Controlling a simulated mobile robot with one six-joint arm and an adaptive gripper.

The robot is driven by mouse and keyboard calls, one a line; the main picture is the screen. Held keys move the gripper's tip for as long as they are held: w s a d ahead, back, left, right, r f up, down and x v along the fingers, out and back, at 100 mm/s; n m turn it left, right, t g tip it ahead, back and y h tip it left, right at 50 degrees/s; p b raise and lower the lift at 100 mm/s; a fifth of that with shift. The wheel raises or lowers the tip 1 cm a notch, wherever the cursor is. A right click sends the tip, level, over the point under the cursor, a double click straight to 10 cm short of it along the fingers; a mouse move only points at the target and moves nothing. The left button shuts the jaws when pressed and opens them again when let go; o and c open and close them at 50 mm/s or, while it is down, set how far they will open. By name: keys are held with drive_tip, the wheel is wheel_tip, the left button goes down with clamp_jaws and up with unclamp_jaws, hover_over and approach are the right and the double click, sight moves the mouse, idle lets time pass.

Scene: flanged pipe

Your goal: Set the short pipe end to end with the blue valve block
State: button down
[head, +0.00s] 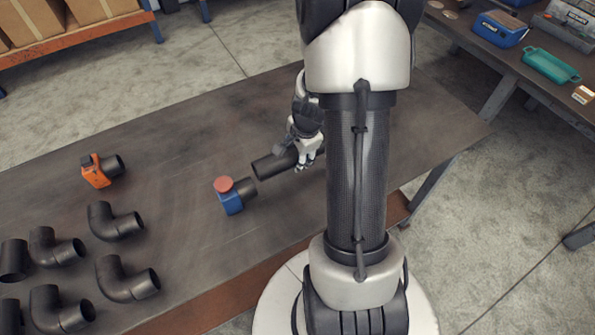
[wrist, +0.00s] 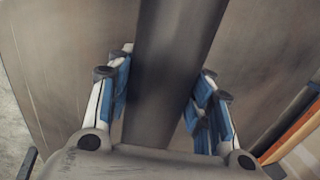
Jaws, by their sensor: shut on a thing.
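The short pipe (head: 271,166), dark grey and straight, lies nearly level over the table, with its right part hidden behind my gripper and arm. My gripper (head: 306,158) is shut on the short pipe. In the wrist view the pipe (wrist: 174,60) runs between the two blue-padded fingers. The blue valve block (head: 231,202), with a red round cap and a dark stub on its right side, stands on the table left of the pipe. The pipe's left end is close to the stub, slightly farther back. I cannot tell whether they touch.
An orange valve block (head: 97,172) with a dark stub stands at the table's left. Several black pipe elbows (head: 125,280) lie at the front left. The table (head: 190,150) is clear behind the blue block. A side bench (head: 470,40) with boxes stands at the right.

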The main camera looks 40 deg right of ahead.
drive_tip(key=shift+s+b+x, duration=0.2)
drive_tip(key=shift+b+x, duration=0.4)
drive_tip(key=shift+x, duration=0.3)
drive_tip(key=shift+s+b+x, duration=0.2)
drive_tip(key=shift+b+x, duration=0.35)
drive_tip(key=shift+x, duration=0.3)
drive_tip(key=shift+s+b+x, duration=0.2)
drive_tip(key=shift+b+x, duration=0.4)
drive_tip(key=shift+x, duration=0.3)
drive_tip(key=shift+a+f, duration=0.2)
drive_tip(key=shift+f, duration=0.2)
drive_tip(key=c, duration=0.8)
unclamp_jaws()
drive_tip(key=shift+s, duration=0.1)
drive_tip(key=shift+r, duration=0.15)
